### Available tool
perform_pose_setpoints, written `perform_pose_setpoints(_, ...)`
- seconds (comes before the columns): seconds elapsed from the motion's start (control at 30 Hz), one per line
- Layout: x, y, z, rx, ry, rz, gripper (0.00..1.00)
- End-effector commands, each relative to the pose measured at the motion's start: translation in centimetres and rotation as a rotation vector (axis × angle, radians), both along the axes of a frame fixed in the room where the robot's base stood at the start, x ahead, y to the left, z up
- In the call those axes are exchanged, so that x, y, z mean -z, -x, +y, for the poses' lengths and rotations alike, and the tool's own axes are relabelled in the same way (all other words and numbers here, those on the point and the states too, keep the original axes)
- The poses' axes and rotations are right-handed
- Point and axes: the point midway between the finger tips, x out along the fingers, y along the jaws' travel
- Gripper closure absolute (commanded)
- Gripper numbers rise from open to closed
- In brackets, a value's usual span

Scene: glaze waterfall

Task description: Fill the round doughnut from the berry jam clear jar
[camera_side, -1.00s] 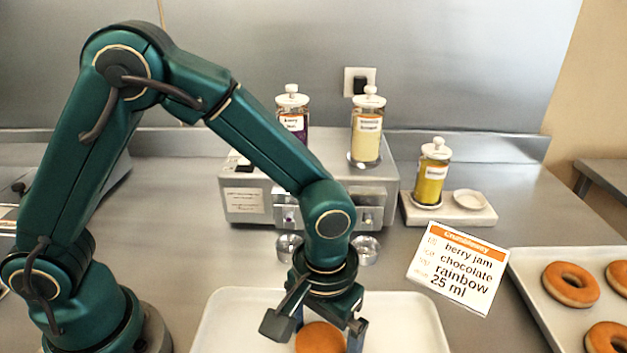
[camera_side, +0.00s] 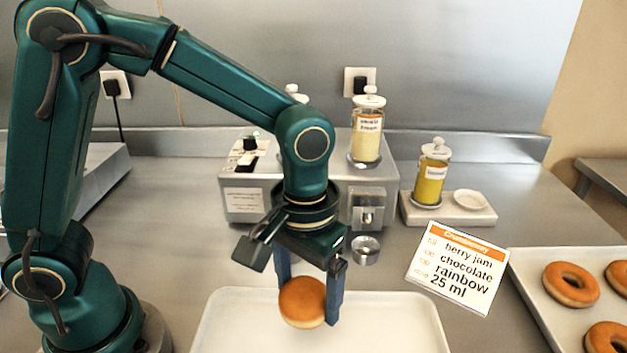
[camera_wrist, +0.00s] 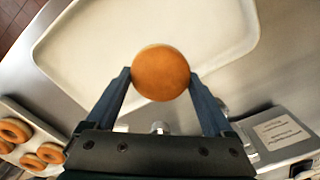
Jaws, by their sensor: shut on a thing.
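My gripper (camera_side: 309,296) is shut on a round doughnut (camera_side: 302,302) and holds it above the white tray (camera_side: 230,308). The doughnut is golden brown with no hole and a pale edge. In the wrist view the doughnut (camera_wrist: 160,73) sits between the two blue fingers. The filling machine (camera_side: 240,205) stands behind, with a metal nozzle (camera_side: 366,215) at its right front. A cream-coloured jar (camera_side: 367,137) stands on its right. The berry jam jar at its left is mostly hidden behind my arm; only its white lid (camera_side: 293,91) shows.
An order card (camera_side: 457,267) reads berry jam, chocolate, rainbow, 25 ml. A yellow jar (camera_side: 431,178) and a small white dish (camera_side: 469,200) sit on a pale block. A small metal cup (camera_side: 366,250) is below the nozzle. Ring doughnuts (camera_side: 571,284) lie on a tray at right.

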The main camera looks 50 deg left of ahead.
Motion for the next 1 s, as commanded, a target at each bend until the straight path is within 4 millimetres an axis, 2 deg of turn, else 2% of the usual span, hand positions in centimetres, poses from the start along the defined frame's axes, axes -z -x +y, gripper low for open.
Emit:
perform_pose_setpoints(0.03,-0.8,-0.2,1.3,-0.01,0.001,-0.004,0.69)
perform_pose_setpoints(0.2,-2.8,-0.7,4.7,-0.009,0.001,-0.005,0.69)
perform_pose_setpoints(0.43,-4.4,-1.0,7.4,-0.005,0.0,-0.002,0.69)
perform_pose_setpoints(0.63,-4.7,-1.1,8.0,-0.135,0.001,-0.007,0.69)
perform_pose_setpoints(0.8,-4.2,-1.0,7.5,-0.357,0.003,-0.009,0.69)
perform_pose_setpoints(1.0,-3.6,-0.6,6.6,-0.524,0.003,-0.005,0.69)
